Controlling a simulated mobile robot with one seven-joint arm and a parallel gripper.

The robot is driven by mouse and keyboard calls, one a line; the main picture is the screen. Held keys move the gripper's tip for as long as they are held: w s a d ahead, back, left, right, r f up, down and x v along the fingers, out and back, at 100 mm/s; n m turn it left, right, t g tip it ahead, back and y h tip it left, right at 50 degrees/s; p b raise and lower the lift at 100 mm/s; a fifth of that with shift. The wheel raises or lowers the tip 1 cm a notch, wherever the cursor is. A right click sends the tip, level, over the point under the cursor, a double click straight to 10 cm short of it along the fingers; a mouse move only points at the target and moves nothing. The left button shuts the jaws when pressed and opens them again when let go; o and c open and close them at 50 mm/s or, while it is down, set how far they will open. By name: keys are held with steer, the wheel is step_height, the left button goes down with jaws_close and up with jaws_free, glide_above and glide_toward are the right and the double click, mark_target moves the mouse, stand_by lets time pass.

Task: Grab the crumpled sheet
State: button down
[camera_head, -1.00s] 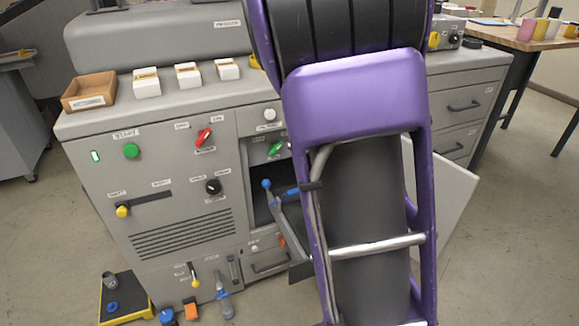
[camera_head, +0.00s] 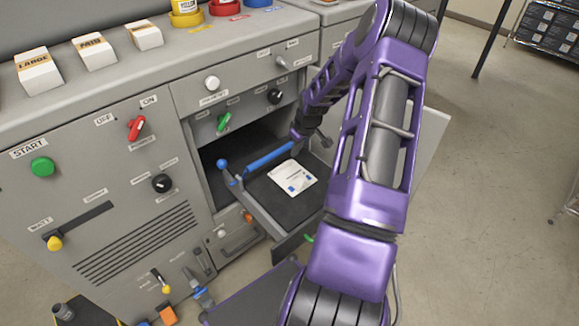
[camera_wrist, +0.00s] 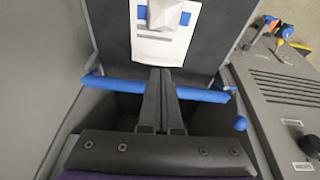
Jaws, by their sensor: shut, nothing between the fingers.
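The crumpled sheet (camera_head: 294,177) is white with blue patches. It lies on the dark pulled-out tray (camera_head: 275,198) of the grey machine. In the wrist view the sheet (camera_wrist: 158,44) shows a raised, creased peak in its upper part. My gripper (camera_wrist: 160,72) is shut and empty, its fingertips just short of the sheet's near edge in that picture. In the head view my gripper (camera_head: 298,136) is small and partly hidden, near the right end of the blue bar (camera_head: 268,158). I cannot tell its height above the tray.
The blue bar (camera_wrist: 112,84) crosses behind my fingers in the wrist view. A lever with a blue knob (camera_head: 222,164) stands at the tray's left. An open pale door (camera_head: 425,150) is at the right. Small white boxes (camera_head: 95,52) stand on the machine top.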

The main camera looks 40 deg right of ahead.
steer(key=b, duration=0.2)
glide_toward(293, 177)
steer(key=shift+m, duration=0.3)
steer(key=w+f, duration=0.4)
steer(key=w, duration=0.1)
steer(key=shift+a+f, duration=0.25)
steer(key=shift+f, duration=0.05)
steer(key=s, duration=0.2)
steer(key=shift+s+d+r+p, duration=0.2)
steer(key=shift+s+p, duration=0.05)
steer(key=shift+p, duration=0.1)
steer(key=shift+s, duration=0.7)
